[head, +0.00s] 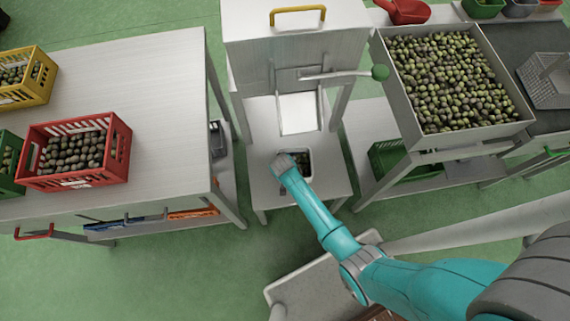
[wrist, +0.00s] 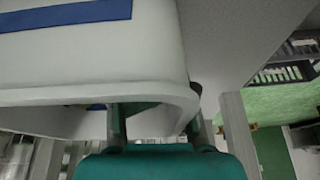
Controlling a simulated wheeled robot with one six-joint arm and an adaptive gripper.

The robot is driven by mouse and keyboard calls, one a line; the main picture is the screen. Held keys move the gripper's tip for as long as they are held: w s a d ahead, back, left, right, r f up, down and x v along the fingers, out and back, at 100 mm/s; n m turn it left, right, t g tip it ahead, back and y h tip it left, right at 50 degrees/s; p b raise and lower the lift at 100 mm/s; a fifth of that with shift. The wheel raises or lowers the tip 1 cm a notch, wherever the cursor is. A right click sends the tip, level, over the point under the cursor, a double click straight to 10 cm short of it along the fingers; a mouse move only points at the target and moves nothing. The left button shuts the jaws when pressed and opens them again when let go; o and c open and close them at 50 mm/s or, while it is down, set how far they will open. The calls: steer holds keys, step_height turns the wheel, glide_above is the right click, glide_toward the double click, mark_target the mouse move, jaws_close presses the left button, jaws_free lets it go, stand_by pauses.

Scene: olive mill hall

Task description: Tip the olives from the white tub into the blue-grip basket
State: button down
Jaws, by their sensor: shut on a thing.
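The white tub (head: 309,163) stands on the low shelf of the white dispenser, below its chute, with dark olives inside. My gripper (head: 284,162) is at the tub's near left side. In the wrist view the white tub (wrist: 90,55), with a blue band, fills the upper left, and my gripper (wrist: 157,108) is shut on its rim. The tub looks upright in the head view. I cannot make out a basket with blue grips; a grey wire basket (head: 549,84) is at the right edge, its grip colour unclear.
A hopper (head: 455,80) full of olives stands right of the dispenser (head: 292,45), whose green-knobbed lever (head: 380,73) sticks out right. A red crate (head: 75,150) and a yellow crate (head: 25,78) of olives are on the left table (head: 150,110). The table's right half is clear.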

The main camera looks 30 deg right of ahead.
step_height(320, 180, up, 9)
steer(key=shift+r, duration=0.2)
